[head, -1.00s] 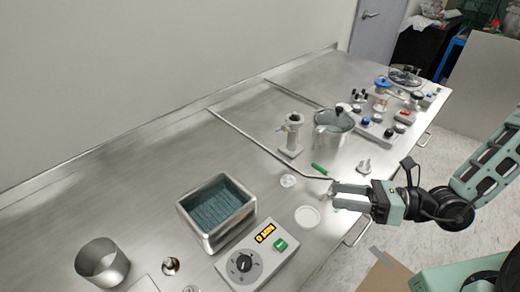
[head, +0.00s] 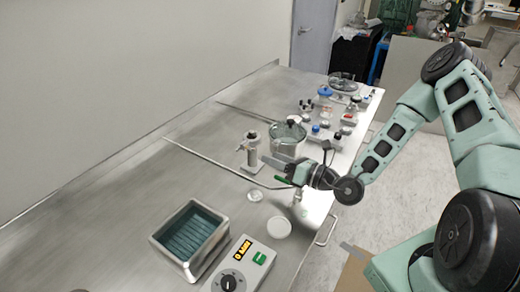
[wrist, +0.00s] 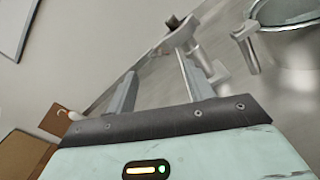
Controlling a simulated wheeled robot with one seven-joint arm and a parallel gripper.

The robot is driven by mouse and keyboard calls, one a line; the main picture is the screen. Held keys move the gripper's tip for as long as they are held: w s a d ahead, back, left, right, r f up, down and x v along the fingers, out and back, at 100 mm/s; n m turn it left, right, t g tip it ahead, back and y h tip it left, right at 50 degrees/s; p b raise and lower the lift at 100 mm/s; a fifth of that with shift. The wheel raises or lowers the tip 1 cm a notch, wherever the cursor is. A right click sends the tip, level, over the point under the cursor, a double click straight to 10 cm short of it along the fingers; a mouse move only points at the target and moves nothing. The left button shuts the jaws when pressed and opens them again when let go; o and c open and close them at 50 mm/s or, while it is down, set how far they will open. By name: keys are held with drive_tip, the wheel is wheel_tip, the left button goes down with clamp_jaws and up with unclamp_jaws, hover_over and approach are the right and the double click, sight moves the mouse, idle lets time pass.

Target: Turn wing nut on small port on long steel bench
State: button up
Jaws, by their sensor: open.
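The small port, a pale grey upright fitting (head: 251,152) on a flat foot, stands on the long steel bench (head: 130,190), left of a steel pot. In the wrist view the fitting (wrist: 182,32) shows beyond the fingertips, with a dark piece on its side. The wing nut is too small to tell apart clearly. My gripper (head: 272,165) is open and empty, just right of and in front of the fitting, its fingers pointing left toward it. In the wrist view the two fingers (wrist: 155,68) are spread with nothing between them.
The steel pot with a glass lid (head: 287,140) stands close behind my gripper; it also shows in the wrist view (wrist: 292,45). A thin rod (head: 215,163) lies along the bench. A steel tray (head: 190,240) and control box (head: 238,268) are nearer. The bench's left is clear.

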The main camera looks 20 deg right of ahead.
sight(253, 150)
drive_tip(key=shift+p+x, duration=0.45)
drive_tip(key=shift+x, duration=2.25)
drive_tip(key=c, duration=1)
